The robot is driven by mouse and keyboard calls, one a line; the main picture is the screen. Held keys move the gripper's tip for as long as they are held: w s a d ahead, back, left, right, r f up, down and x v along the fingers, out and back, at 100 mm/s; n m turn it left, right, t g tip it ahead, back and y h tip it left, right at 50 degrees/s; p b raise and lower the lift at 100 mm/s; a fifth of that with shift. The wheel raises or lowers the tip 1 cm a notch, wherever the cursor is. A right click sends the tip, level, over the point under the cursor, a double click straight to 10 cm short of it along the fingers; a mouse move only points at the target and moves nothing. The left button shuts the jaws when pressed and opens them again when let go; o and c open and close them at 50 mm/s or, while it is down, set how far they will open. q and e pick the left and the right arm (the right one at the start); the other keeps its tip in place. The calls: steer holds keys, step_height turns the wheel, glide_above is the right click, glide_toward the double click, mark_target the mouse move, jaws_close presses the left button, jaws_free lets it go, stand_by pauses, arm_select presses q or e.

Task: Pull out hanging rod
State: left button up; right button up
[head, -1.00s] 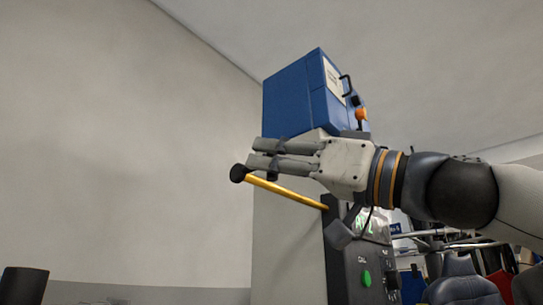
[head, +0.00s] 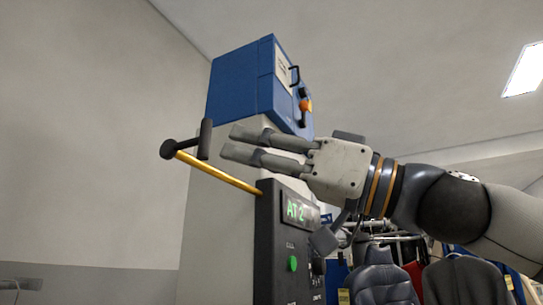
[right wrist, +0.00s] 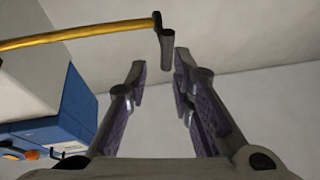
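The hanging rod (head: 218,173) is a yellow bar that sticks out to the left from a machine. Its free end has a black knob (head: 168,149) and a short black crosspiece (head: 204,139). My right gripper (head: 228,142) is open and empty, its fingers pointing left just right of the crosspiece. In the right wrist view the rod (right wrist: 80,33) comes in from the left. Its black end piece (right wrist: 165,46) shows in line with the gap between the open fingertips (right wrist: 160,66), nearer the right finger. It looks apart from them. My left gripper is out of view.
The machine has a dark panel (head: 268,240) with a green button (head: 292,263) and a lit display (head: 296,210). A blue box (head: 242,86) with a handle sits above. Open air lies left of the rod.

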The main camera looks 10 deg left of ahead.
steer(key=v, duration=0.5)
steer(key=shift+s, duration=0.1)
